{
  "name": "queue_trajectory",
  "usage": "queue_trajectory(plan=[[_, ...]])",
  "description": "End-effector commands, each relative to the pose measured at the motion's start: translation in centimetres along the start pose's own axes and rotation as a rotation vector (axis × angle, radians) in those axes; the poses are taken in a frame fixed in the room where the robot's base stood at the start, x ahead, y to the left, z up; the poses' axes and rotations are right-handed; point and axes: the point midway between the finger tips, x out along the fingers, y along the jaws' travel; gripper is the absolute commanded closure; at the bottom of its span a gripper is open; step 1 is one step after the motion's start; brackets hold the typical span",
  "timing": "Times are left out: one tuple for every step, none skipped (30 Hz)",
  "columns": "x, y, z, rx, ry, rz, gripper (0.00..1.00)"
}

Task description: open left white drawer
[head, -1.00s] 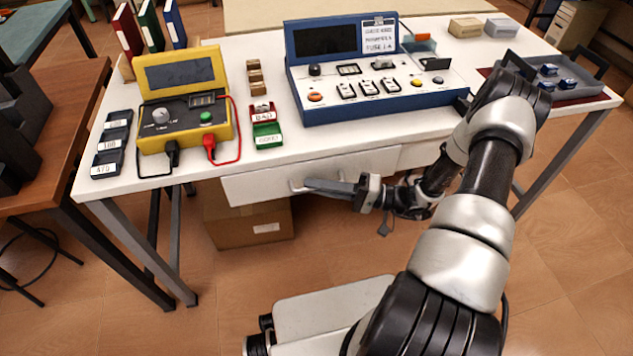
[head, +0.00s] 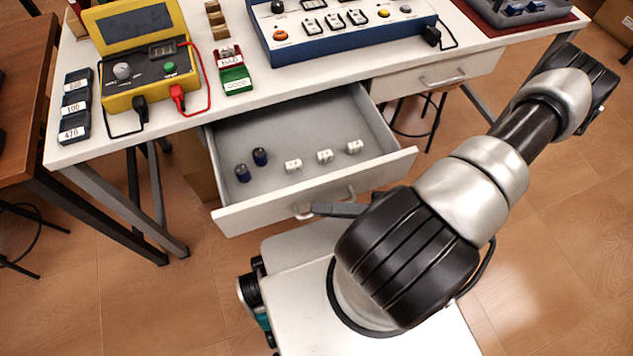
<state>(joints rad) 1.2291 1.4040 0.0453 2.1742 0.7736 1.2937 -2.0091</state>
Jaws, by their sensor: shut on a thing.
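The left white drawer (head: 240,216) under the white workbench is pulled well out. Its grey inside shows two dark blue cylinders (head: 251,165) at the left and several small white blocks (head: 324,156) toward the right. The drawer's handle (head: 303,209) is on its front face. My gripper (head: 314,208) is at the handle, shut on it. Most of the gripper and wrist is hidden behind my own arm.
A second white drawer (head: 450,73) at the right is shut. Bare floor lies at the right.

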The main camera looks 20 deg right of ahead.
Motion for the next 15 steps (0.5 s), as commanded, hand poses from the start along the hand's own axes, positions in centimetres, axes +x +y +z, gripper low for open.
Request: queue_trajectory(plan=[[-0.4,-0.2,0.6,0.000,0.005,0.000,1.00],[-0.5,-0.3,1.0,0.000,0.004,0.000,1.00],[-0.7,-0.3,1.4,0.000,0.005,0.000,1.00],[-0.8,-0.4,1.6,0.000,0.004,0.000,1.00],[-0.9,-0.5,1.9,0.000,0.003,0.000,1.00],[-1.0,-0.5,2.2,0.000,0.003,0.000,1.00],[-1.1,-0.5,2.4,0.000,0.003,0.000,1.00],[-1.1,-0.6,2.5,0.000,0.003,0.000,1.00],[-1.2,-0.6,2.6,0.000,0.003,0.000,1.00],[-1.2,-0.6,2.7,0.000,0.003,0.000,1.00],[-1.3,-0.6,2.8,0.000,0.002,0.000,1.00],[-1.3,-0.6,2.9,-0.001,0.002,0.000,1.00],[-1.3,-0.6,2.9,-0.001,0.002,0.000,1.00],[-1.3,-0.6,2.9,-0.001,0.001,0.000,1.00],[-1.3,-0.6,2.9,-0.001,0.001,0.000,1.00]])
